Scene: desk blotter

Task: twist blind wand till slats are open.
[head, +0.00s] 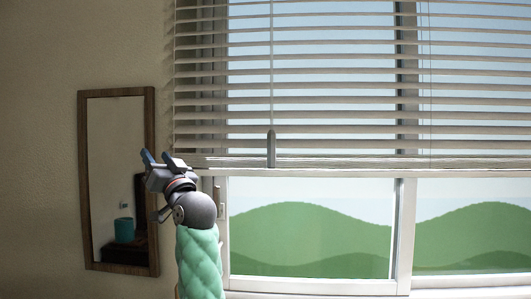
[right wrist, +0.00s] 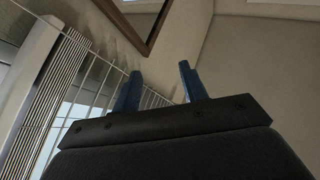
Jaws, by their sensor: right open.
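The window blind (head: 330,72) hangs over the upper part of the window in the head view. Its pale slats look near level, with sky showing through the gaps. The wand (head: 271,150) is a thin rod with a thicker grey grip at its lower end, hanging in front of the slats near the bottom rail. My right gripper (head: 156,157) is open and empty, left of the wand and clear of it, by the blind's lower left corner. The right wrist view shows its two blue fingers (right wrist: 160,88) apart with nothing between. My left gripper is not in view.
A wood-framed mirror (head: 151,110) hangs on the wall just behind and left of my right gripper; part of its frame shows in the right wrist view (right wrist: 157,30). The window frame (head: 404,230) and green hills show below the blind. Open space lies before the window.

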